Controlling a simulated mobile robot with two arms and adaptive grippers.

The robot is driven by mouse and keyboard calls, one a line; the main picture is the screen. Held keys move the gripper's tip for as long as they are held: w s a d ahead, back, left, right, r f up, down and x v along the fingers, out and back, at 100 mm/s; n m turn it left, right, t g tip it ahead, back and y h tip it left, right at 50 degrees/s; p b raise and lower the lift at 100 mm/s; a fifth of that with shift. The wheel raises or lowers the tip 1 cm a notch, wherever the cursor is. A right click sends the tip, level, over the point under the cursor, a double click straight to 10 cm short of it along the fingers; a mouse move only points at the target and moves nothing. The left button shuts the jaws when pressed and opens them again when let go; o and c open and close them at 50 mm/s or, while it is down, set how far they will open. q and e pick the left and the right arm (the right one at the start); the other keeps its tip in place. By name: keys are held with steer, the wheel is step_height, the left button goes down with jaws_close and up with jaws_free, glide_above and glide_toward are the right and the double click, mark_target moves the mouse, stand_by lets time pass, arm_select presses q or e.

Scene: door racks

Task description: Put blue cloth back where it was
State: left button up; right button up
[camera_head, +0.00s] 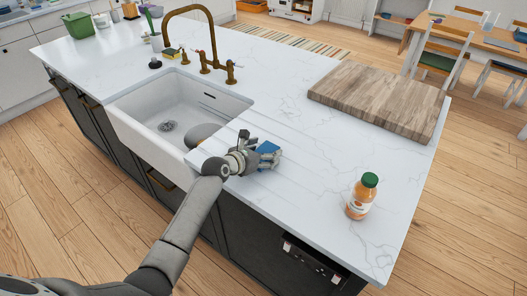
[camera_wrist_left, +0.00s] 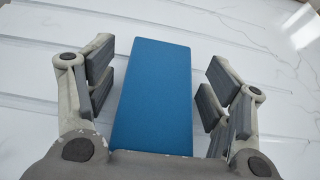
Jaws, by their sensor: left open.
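The blue cloth (camera_head: 268,147) looks like a folded blue block on the white counter, to the right of the sink. My left gripper (camera_head: 258,155) is at its near side, low over the counter. In the left wrist view the cloth (camera_wrist_left: 153,95) lies between the two open fingers of my left gripper (camera_wrist_left: 155,98), with a gap on each side. The gripper partly hides the cloth in the head view. My right gripper is not in view.
A white sink (camera_head: 165,105) with a brass faucet (camera_head: 205,40) is left of the cloth. A bottle with a green cap (camera_head: 362,195) stands near the front right. A wooden board (camera_head: 380,98) lies behind. Counter (camera_head: 300,175) between cloth and bottle is clear.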

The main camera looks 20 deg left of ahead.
arm_select(q)
steer(key=shift+r, duration=0.1)
steer(key=shift+s+r, duration=0.1)
steer(key=shift+s, duration=0.05)
steer(key=v, duration=1)
steer(key=shift+s+a, duration=0.1)
steer(key=shift+s, duration=0.05)
steer(key=shift+s+a+r, duration=0.15)
steer(key=shift+s+r, duration=0.15)
steer(key=shift+s, duration=0.2)
steer(key=shift+s+r, duration=0.1)
